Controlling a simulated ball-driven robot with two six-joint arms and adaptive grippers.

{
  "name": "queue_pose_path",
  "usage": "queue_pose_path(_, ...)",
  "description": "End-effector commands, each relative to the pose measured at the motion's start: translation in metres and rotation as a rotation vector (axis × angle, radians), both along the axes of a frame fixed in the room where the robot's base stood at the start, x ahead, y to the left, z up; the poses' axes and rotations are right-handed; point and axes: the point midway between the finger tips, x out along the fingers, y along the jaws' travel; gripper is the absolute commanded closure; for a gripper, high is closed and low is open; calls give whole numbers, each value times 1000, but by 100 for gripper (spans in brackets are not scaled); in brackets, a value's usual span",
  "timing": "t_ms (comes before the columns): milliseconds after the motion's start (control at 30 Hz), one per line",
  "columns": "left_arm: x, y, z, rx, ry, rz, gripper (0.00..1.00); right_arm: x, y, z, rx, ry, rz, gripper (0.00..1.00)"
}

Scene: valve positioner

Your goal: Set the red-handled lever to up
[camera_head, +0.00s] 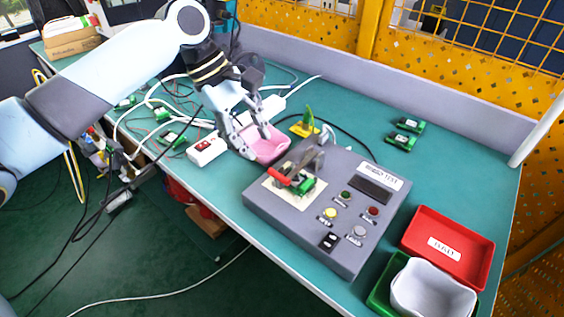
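The red-handled lever (280,177) is part of a small fixture with a green part (303,186), on a cream plate on the grey control box (345,245). Its red grip points to the left and lies low, close to the plate. A grey bracket or arm (310,155) stands just behind it. My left gripper (258,147) is above the table behind and left of the lever, fingers apart, pointing down. It is at a pink container (272,148); I cannot tell whether it touches it. It is apart from the lever. My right gripper is not in view.
The box carries several buttons, a display (370,188) and a black switch (328,241). A white-and-red switch box (207,149) and cables lie left. A red tray (448,247) and white bowl (430,290) are at right.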

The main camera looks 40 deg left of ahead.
Motion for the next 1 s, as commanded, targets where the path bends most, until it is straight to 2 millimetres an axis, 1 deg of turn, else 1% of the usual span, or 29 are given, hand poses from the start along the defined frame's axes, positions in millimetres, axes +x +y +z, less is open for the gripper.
queue_pose_path(100, 3, -10, -20, -5, 2, 1, 61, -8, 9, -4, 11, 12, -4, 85)
queue_pose_path(167, 4, -15, -32, -5, 3, 2, 61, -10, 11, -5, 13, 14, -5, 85)
queue_pose_path(300, 9, -26, -58, -4, 3, 2, 61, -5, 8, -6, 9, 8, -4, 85)
queue_pose_path(400, 12, -32, -73, -3, 2, 2, 61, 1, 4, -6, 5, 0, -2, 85)
queue_pose_path(500, 14, -36, -84, -2, 1, 1, 61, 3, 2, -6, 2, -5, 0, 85)
queue_pose_path(633, 15, -40, -91, -1, 0, 1, 61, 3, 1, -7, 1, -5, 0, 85)
queue_pose_path(900, 15, -40, -92, 0, 0, 0, 61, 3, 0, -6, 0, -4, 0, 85)
queue_pose_path(933, 15, -40, -92, 0, 0, 0, 63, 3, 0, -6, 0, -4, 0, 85)
queue_pose_path(1000, 15, -40, -92, 0, 0, 0, 72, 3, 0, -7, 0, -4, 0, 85)
